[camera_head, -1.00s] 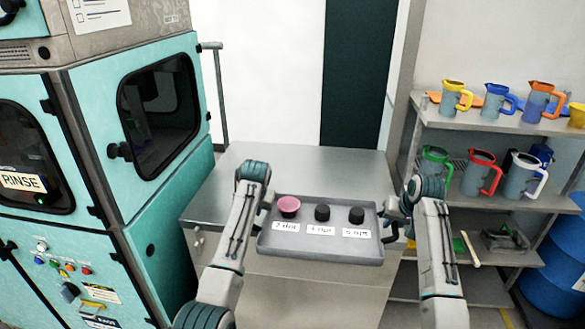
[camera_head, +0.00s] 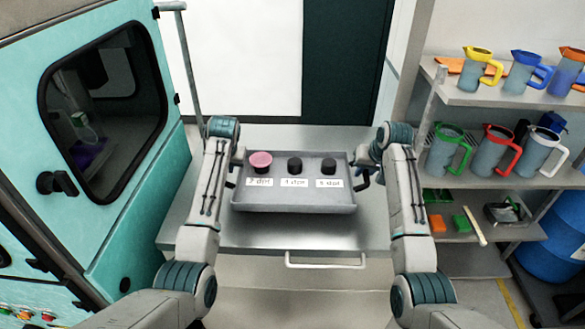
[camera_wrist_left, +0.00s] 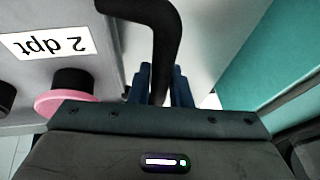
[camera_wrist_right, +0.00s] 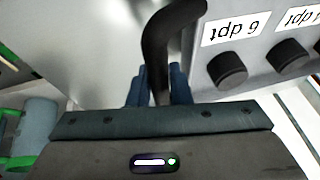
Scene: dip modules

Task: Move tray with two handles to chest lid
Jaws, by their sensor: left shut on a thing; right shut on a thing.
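The grey tray (camera_head: 292,208) is held level between my two arms, in front of and over the steel chest lid (camera_head: 240,238). My left gripper (camera_wrist_left: 160,85) is shut on the tray's black left handle (camera_wrist_left: 158,40). My right gripper (camera_wrist_right: 158,85) is shut on the black right handle (camera_wrist_right: 160,40). In the head view the left fingers are hidden by the arm. Whether the tray touches the lid is unclear.
A teal machine with a dark window (camera_head: 105,95) stands close on the left. A shelf rack (camera_head: 470,180) with coloured-handled jugs stands on the right, beside a blue barrel (camera_head: 555,240). The chest has a front handle (camera_head: 325,262). Bare lid shows around the tray.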

